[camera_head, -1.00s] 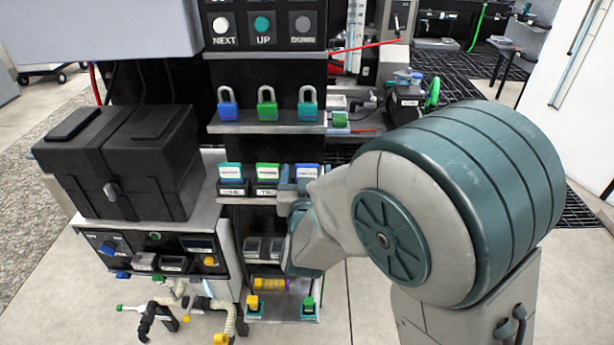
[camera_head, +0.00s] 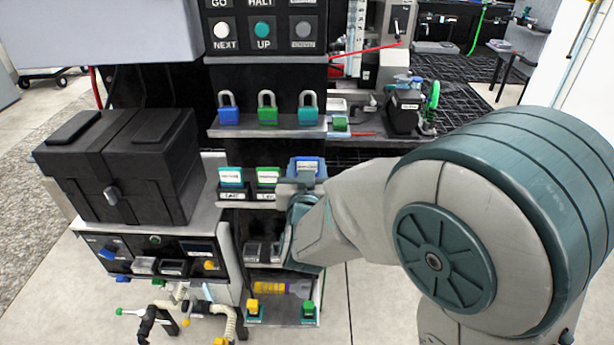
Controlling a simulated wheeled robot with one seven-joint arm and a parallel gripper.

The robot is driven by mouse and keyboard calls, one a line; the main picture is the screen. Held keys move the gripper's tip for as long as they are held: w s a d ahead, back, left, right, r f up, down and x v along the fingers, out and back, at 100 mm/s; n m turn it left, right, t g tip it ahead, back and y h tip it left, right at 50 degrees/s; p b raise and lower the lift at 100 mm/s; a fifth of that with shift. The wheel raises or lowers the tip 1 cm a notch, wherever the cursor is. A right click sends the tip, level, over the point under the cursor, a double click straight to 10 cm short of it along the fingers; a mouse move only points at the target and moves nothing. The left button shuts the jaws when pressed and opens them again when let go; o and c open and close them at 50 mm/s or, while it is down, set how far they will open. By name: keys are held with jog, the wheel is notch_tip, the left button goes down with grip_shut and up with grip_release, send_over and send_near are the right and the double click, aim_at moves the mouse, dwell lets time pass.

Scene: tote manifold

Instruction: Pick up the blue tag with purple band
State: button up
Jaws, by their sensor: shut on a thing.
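The blue tag (camera_head: 307,166) with a white label is at the right end of the tag row. It stands higher than the teal tag (camera_head: 230,177) and the green tag (camera_head: 267,177) to its left. The purple band is too small to make out clearly. My gripper (camera_head: 303,184) is shut on the blue tag from the front right. My gripper and wrist hide the tag's lower part and the holder space below it.
Blue, green and teal padlocks stand on the shelf (camera_head: 283,131) above. A black case (camera_head: 115,165) sits on the left cabinet. A lower tray (camera_head: 290,318) holds a yellow-and-purple cylinder (camera_head: 275,288).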

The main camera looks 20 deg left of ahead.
jog(key=s+d+r, duration=0.3)
jog(key=d+r, duration=0.5)
jog(key=d, duration=0.3)
jog(key=shift+s, duration=0.25)
jog(key=shift+d, duration=0.1)
dwell(0.6)
